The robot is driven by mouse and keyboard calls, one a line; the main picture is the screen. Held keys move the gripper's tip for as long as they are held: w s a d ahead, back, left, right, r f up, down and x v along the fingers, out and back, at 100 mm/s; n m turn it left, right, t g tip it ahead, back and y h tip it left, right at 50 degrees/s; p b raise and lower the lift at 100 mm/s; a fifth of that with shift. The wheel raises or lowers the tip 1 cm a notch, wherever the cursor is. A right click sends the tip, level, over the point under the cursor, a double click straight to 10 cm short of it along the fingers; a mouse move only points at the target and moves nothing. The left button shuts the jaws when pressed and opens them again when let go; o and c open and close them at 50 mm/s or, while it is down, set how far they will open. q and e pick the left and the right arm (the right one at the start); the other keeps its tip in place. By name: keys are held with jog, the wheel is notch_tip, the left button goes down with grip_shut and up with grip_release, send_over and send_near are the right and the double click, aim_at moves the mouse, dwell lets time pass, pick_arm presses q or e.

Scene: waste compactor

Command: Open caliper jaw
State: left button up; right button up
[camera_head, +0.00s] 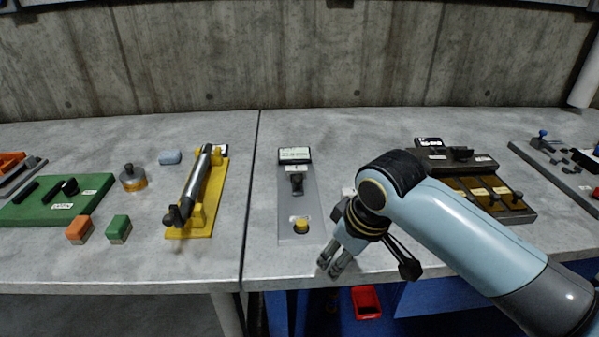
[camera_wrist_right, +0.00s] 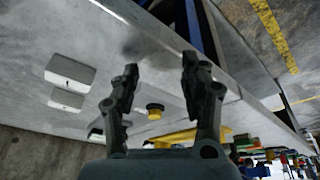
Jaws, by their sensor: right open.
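A grey plate (camera_head: 312,205) lies on the bench in the middle of the head view. It carries a small display (camera_head: 295,155) at its far end, a dark upright knob or slider (camera_head: 297,184) in the middle and a yellow round button (camera_head: 301,226) near the front. No part is clearly readable as a caliper jaw. The yellow button also shows between the fingers in the right wrist view (camera_wrist_right: 155,110). My right gripper (camera_head: 331,265) is open and empty, to the front right of the plate near the bench's front edge, apart from it. My left gripper is not in view.
A yellow stand (camera_head: 219,195) with a silver cylinder stands left of the plate. Orange (camera_head: 79,230) and green (camera_head: 118,229) blocks lie further left. A brown-and-black tray unit (camera_head: 515,213) is behind my right arm. A red bin (camera_head: 366,301) is below the bench.

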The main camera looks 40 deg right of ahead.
jog(key=w+d+r, duration=0.1)
jog(key=w+r, duration=0.1)
jog(key=w, duration=0.1)
jog(key=w+d+r, duration=0.1)
jog(key=w, duration=0.2)
jog(key=w+d+r, duration=0.1)
jog(key=w+r, duration=0.1)
jog(key=w, duration=0.1)
jog(key=shift+w+d+r+p, duration=0.2)
jog(key=shift+w+r+p, duration=0.1)
jog(key=shift+p, duration=0.05)
jog(key=y, duration=0.1)
send_near(298, 178)
jog(key=shift+n+t, duration=0.3)
jog(key=shift+n, duration=0.1)
jog(key=x, duration=0.9)
jog(key=shift+s, duration=0.25)
grip_shut()
